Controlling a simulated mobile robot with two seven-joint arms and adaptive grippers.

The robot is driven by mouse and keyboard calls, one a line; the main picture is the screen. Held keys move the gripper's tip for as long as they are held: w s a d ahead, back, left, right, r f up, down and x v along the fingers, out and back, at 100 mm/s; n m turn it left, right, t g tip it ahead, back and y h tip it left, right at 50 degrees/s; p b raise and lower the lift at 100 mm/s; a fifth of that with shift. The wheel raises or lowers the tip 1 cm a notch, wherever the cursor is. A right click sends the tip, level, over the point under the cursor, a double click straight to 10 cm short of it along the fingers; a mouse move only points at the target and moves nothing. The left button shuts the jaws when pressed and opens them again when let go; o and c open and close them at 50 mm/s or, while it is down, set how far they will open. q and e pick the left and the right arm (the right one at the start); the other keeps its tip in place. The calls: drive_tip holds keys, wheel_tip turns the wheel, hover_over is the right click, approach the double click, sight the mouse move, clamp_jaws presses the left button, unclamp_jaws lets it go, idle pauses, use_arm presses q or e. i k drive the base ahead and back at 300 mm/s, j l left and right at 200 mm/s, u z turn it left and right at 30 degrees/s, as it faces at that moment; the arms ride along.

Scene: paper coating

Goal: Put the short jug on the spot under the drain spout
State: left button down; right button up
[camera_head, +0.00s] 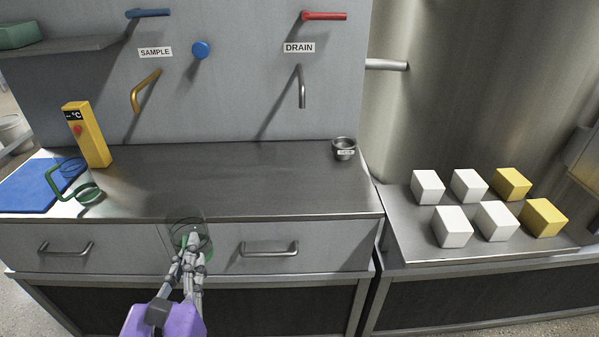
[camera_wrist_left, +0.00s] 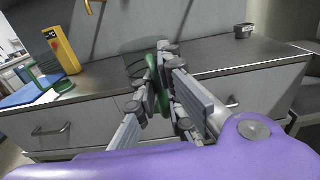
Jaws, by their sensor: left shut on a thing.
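The short jug (camera_head: 178,218) is clear, with a green handle. My left gripper (camera_head: 190,246) is shut on that handle and holds the jug roughly upright in front of the counter's front edge. In the left wrist view the jug (camera_wrist_left: 136,66) is faint and its green handle sits between my fingers (camera_wrist_left: 163,85). The grey drain spout (camera_head: 302,88) hangs from the back panel below the DRAIN label, right of and beyond the jug. The counter (camera_head: 285,175) below the spout is bare; I see no clear marking there. My right gripper is not in view.
A second clear jug with a green handle (camera_head: 56,186) stands at the left, by the blue mat (camera_head: 25,187) and yellow temperature meter (camera_head: 90,135). A small metal cup (camera_head: 343,148) stands right of the drain spout. White and yellow blocks (camera_head: 452,227) are on the right bench.

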sight(301, 178)
drive_tip(key=i+l, duration=0.15)
drive_tip(key=l, duration=0.25)
drive_tip(key=i+l, duration=0.2)
drive_tip(key=l, duration=0.2)
drive_tip(key=i+l, duration=0.15)
drive_tip(key=l, duration=0.25)
drive_tip(key=u, duration=0.05)
